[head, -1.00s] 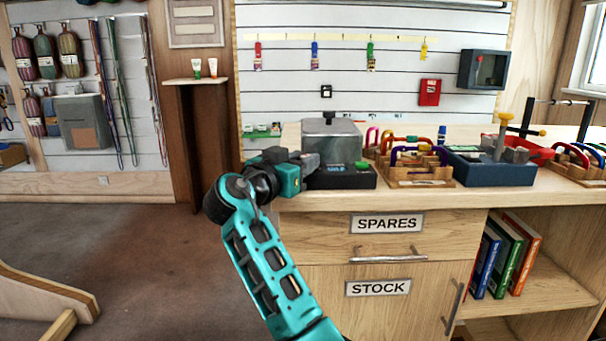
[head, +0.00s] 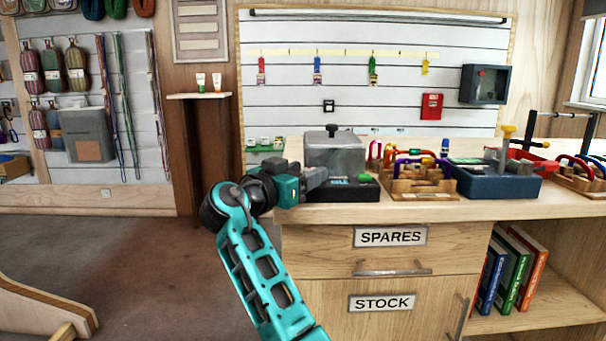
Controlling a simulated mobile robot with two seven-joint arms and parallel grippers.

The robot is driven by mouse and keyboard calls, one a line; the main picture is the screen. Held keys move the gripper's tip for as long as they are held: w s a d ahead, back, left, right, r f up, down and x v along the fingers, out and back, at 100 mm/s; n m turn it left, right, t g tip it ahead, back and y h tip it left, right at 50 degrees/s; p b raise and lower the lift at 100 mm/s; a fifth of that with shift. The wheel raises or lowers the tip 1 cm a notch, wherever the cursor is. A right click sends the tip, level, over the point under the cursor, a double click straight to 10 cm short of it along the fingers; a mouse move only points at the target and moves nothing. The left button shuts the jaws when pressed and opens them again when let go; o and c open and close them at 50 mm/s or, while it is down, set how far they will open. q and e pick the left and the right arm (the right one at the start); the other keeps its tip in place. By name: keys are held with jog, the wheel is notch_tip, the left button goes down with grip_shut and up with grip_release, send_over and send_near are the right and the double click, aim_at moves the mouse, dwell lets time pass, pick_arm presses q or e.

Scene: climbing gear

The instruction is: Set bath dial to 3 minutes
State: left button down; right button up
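The bath (head: 345,156) is a grey metal box with a black lid knob, on a black base (head: 345,194). It stands at the left end of the wooden counter. A small lit display (head: 338,181) and a green part (head: 363,178) show on the base front. I cannot make out a dial or its setting; the gripper may cover part of the front.
Right of the bath are a wooden rack (head: 420,189) of colored carabiners and a dark blue box (head: 490,182) with a yellow-topped post. Below are the SPARES drawer (head: 450,237) and STOCK door (head: 420,318). The floor at left is mostly clear.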

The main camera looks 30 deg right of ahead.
pick_arm(q)
jog(key=shift+s+a+p, duration=0.15)
jog(key=shift+a+p, duration=0.05)
jog(key=shift+p, duration=0.25)
pick_arm(e)
jog(key=v, duration=1.3)
pick_arm(q)
jog(key=shift+r, duration=0.15)
jog(key=shift+a, duration=0.15)
